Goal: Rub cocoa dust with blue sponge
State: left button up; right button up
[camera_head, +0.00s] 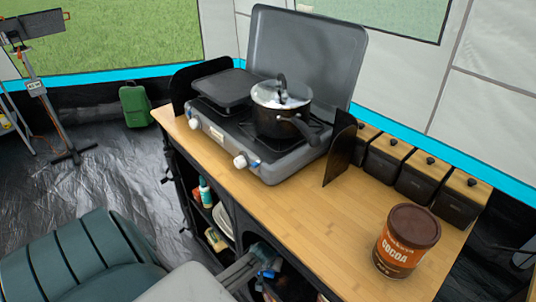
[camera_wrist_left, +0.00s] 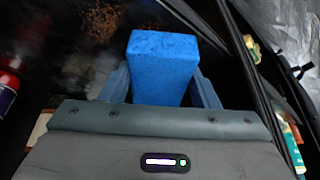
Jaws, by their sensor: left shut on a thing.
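In the left wrist view a blue sponge (camera_wrist_left: 163,62) is clamped between the two fingers of my left gripper (camera_wrist_left: 162,84). Brown cocoa dust (camera_wrist_left: 101,20) lies as a crumbly patch on a dark surface beyond the sponge, up and to its left. A fainter smear shows nearer to the sponge's left side. I cannot tell whether the sponge touches the surface. In the head view my left gripper (camera_head: 256,268) reaches in at the open shelf front under the counter, with a bit of the blue sponge (camera_head: 267,274) visible. The dust is not visible there. My right gripper is not in view.
A cocoa tin (camera_head: 406,241) stands on the wooden counter (camera_head: 290,215) above. A stove (camera_head: 265,140) with a lidded pot (camera_head: 281,108) is farther back. Shelf posts and bottles (camera_head: 205,192) flank the opening. A red container (camera_wrist_left: 8,90) is at the wrist view's left edge.

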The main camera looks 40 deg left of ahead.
pick_arm(q)
jog(key=shift+f+b, duration=0.55)
jog(key=shift+f, duration=0.4)
